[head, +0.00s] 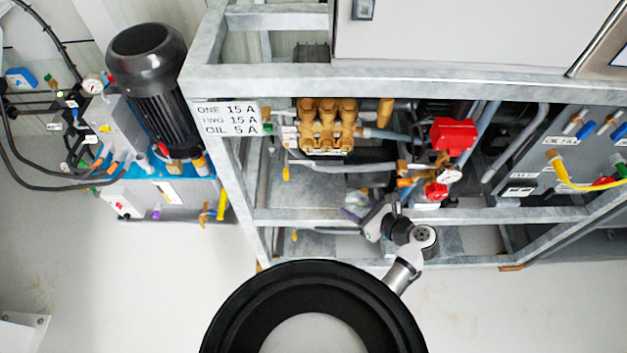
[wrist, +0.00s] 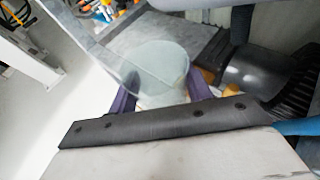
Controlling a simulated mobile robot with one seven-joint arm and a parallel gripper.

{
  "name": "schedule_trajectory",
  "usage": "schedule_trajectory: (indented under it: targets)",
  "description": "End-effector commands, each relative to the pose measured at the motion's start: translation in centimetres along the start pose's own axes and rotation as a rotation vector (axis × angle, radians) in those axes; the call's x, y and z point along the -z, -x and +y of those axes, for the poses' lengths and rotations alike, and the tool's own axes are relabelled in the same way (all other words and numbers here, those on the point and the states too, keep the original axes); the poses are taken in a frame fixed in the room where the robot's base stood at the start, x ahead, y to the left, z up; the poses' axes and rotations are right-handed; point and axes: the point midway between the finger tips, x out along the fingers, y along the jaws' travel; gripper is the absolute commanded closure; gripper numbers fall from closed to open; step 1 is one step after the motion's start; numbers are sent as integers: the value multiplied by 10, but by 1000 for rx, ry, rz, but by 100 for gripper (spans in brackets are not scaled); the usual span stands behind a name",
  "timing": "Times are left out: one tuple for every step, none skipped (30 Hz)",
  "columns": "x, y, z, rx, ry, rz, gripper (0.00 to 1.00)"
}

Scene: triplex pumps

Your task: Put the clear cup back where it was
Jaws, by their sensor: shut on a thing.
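The clear cup (wrist: 163,66) shows in the wrist view as a pale, see-through round shape between the purple fingers of my gripper (wrist: 160,96). My gripper is shut on it. In the head view my gripper (head: 354,213) is at the lower part of the metal frame, under the brass pump, and looks small and partly hidden by my arm. I cannot make out the cup clearly in the head view. Whether the cup touches a surface below it cannot be told.
The galvanised frame (head: 300,216) has bars around my arm. Above are the brass pump (head: 327,122), grey hoses, a red valve part (head: 453,134) and a gauge (head: 451,175). A black motor (head: 150,85) stands at the left. The pale floor (head: 130,290) in front is clear.

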Motion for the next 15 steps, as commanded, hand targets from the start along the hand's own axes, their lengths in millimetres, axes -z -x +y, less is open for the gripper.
schedule_trajectory:
  targets:
    - [-7,-11,1,-5,2,-1,74]
    - [-10,-19,1,-5,1,0,74]
    - [-15,-29,1,-5,2,0,74]
    - [-18,-37,1,-6,2,1,74]
    - [-21,-44,1,-4,2,0,74]
    - [-25,-55,1,-4,2,0,74]
    - [-28,-62,1,-5,2,0,74]
    - [-31,-70,1,-4,1,0,74]
    - [-35,-80,1,-4,1,0,74]
    - [-38,-87,1,-4,1,1,74]
    - [-41,-95,1,-4,2,1,74]
    - [-44,-103,0,-2,1,1,74]
    - [-47,-109,0,-3,0,0,74]
    - [-49,-115,0,-2,0,0,74]
    - [-51,-121,1,-2,0,1,74]
